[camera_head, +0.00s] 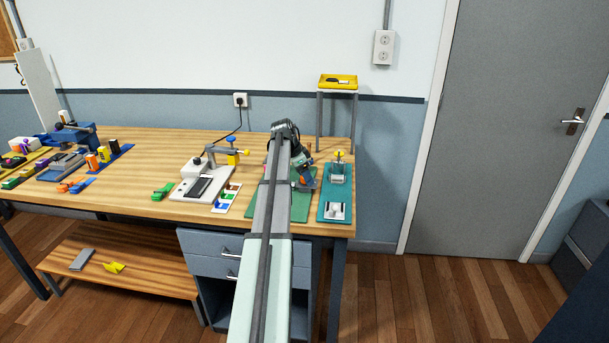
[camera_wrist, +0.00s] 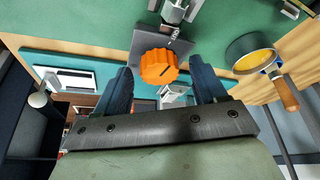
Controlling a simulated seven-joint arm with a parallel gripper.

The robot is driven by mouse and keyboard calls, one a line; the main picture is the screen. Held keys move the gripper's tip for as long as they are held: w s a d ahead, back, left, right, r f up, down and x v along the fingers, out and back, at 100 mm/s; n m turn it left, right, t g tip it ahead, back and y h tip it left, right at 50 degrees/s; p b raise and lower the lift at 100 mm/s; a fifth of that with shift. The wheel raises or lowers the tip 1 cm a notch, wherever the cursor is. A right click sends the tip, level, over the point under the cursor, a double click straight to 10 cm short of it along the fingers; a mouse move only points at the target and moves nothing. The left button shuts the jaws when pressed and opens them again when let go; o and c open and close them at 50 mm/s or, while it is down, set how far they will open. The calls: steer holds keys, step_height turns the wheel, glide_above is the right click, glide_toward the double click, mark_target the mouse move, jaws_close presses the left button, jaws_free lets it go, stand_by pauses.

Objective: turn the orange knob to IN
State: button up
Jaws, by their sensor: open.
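My gripper (camera_wrist: 162,70) is open, with one dark finger to the left and one to the right of the knob in the picture. Gaps show on both sides; I cannot tell how deep the knob sits between the fingers. In the head view my gripper (camera_head: 308,178) is over the green board and my arm hides most of that spot. No IN label is readable.
A teal board (camera_head: 326,210) with a white device lies right of the green board (camera_head: 299,209), near the table's right end. In the wrist view a dark round cup with yellow inside and a wooden handle (camera_wrist: 286,94) is close on the right. A clamp (camera_head: 230,152) stands left of my arm.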

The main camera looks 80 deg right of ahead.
steer(key=shift+c, duration=0.5)
steer(key=c, duration=1)
steer(key=shift+o, duration=0.2)
